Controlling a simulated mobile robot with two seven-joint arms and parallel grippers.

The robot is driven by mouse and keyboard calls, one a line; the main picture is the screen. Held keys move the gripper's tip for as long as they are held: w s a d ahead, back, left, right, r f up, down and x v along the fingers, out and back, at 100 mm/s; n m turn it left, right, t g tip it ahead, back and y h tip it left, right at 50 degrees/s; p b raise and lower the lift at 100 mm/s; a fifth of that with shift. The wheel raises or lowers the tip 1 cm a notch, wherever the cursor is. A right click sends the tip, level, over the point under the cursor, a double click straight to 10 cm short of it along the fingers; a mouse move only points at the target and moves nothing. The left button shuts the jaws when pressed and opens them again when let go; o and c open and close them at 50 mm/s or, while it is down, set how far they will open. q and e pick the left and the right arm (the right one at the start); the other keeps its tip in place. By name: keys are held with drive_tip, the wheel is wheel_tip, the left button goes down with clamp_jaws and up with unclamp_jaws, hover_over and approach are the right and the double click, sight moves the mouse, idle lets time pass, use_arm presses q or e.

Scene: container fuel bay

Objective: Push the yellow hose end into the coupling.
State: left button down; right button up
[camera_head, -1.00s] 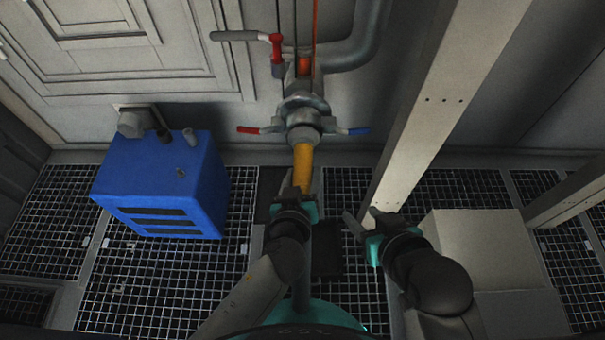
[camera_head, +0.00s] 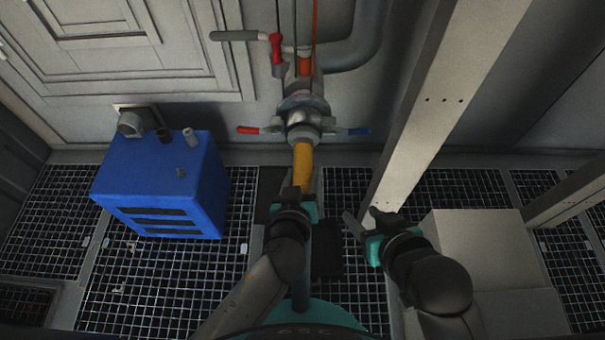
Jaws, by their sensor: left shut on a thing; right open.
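The yellow hose end (camera_head: 303,165) points up toward the grey metal coupling (camera_head: 303,125) in the head view. Its upper end meets the lower mouth of the coupling; I cannot tell how deep it sits. The coupling has a red lever (camera_head: 248,130) on its left and a blue lever (camera_head: 359,131) on its right, both spread outward. My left gripper (camera_head: 292,193) is shut on the lower part of the yellow hose end. My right gripper (camera_head: 362,220) is open and empty, to the right of the hose and below the white post.
A blue box (camera_head: 165,185) with dark slots stands on the grating at left. A pale post (camera_head: 440,110) slants down just right of the coupling. Pale boxes (camera_head: 480,245) stand at lower right.

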use_arm(q)
drive_tip(key=shift+w+a+r, duration=0.15)
drive_tip(key=shift+w, duration=0.3)
idle(0.4)
drive_tip(key=shift+c, duration=2.2)
unclamp_jaws()
drive_tip(key=shift+w, duration=0.1)
drive_tip(key=shift+o, duration=1.4)
drive_tip(key=shift+s, duration=0.2)
